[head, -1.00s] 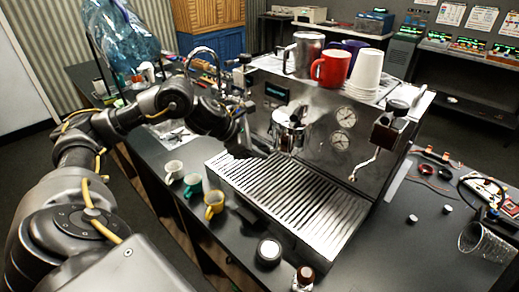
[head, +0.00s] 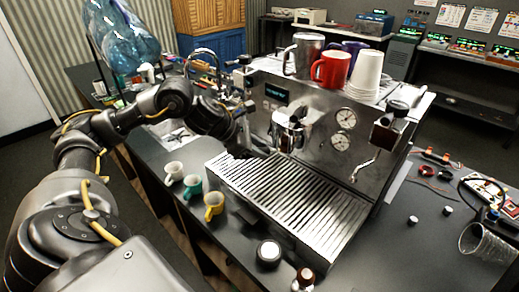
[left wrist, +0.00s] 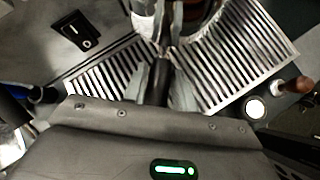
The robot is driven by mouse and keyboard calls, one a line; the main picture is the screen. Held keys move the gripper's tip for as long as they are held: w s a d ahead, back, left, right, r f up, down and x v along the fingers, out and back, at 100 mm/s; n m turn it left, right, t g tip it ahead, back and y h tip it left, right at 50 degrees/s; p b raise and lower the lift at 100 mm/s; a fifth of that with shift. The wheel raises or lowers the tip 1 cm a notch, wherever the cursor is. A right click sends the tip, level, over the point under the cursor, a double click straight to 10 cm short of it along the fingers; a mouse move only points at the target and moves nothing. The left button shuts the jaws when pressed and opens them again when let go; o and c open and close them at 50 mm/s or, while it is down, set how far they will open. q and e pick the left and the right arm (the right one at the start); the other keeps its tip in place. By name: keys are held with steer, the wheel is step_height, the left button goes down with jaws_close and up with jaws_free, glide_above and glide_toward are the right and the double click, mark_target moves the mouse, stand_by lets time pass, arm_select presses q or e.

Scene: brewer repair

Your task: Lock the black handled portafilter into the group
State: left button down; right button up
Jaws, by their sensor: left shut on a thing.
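The espresso machine (head: 330,115) stands on the dark counter, with its chrome group (head: 288,130) on the front panel above the drip tray (head: 290,205). My left gripper (left wrist: 160,84) is shut on the black handle (left wrist: 157,88) of the portafilter, with a finger on each side of it. In the head view my left gripper (head: 250,145) is beside the group, at its left. The chrome end of the portafilter is at the group, but I cannot tell how it sits in it. My right gripper is not in view.
A steam wand (head: 366,168) hangs at the right. A tamper (head: 305,278) stands in front. A glass (head: 488,242) lies at the right edge.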

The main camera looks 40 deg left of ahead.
arm_select(q)
steer(key=shift+r, duration=0.5)
stand_by(0.9)
steer(key=shift+r, duration=0.3)
stand_by(0.5)
stand_by(0.7)
steer(key=shift+s+d+r+n+y+p, duration=0.1)
steer(key=shift+s+d+n+y+p, duration=0.25)
steer(key=shift+n+p, duration=0.15)
steer(key=shift+d+t, duration=0.1)
steer(key=shift+t, duration=0.2)
steer(key=shift+s+d+n+y+p, duration=0.25)
steer(key=shift+d+n+y+p, duration=0.35)
steer(key=shift+n+p, duration=0.35)
